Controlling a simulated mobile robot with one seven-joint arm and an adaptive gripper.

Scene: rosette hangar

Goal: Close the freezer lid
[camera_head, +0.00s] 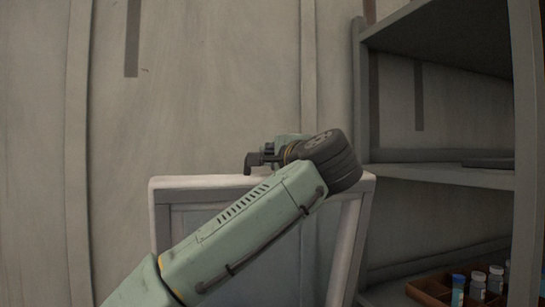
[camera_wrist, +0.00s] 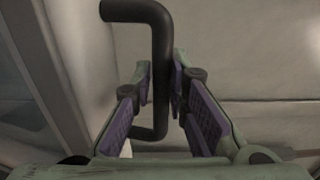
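The freezer lid (camera_head: 163,183) stands raised, close to upright, as a pale framed panel in the middle of the head view. My arm crosses in front of it and hides much of its face. My gripper (camera_head: 264,158) is at the lid's top edge, partly hidden behind my wrist. A dark bent handle (camera_wrist: 158,60) shows in the wrist view. The purple-padded fingers of my gripper (camera_wrist: 161,88) lie close on both sides of the handle's straight bar and appear closed on it. The freezer body is not visible.
Grey shelves (camera_head: 440,176) stand at the right, close beside the lid. A brown tray (camera_head: 430,290) with several small bottles (camera_head: 477,285) sits low at the right. A plain panelled wall (camera_head: 210,90) is behind. The space left of the lid looks clear.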

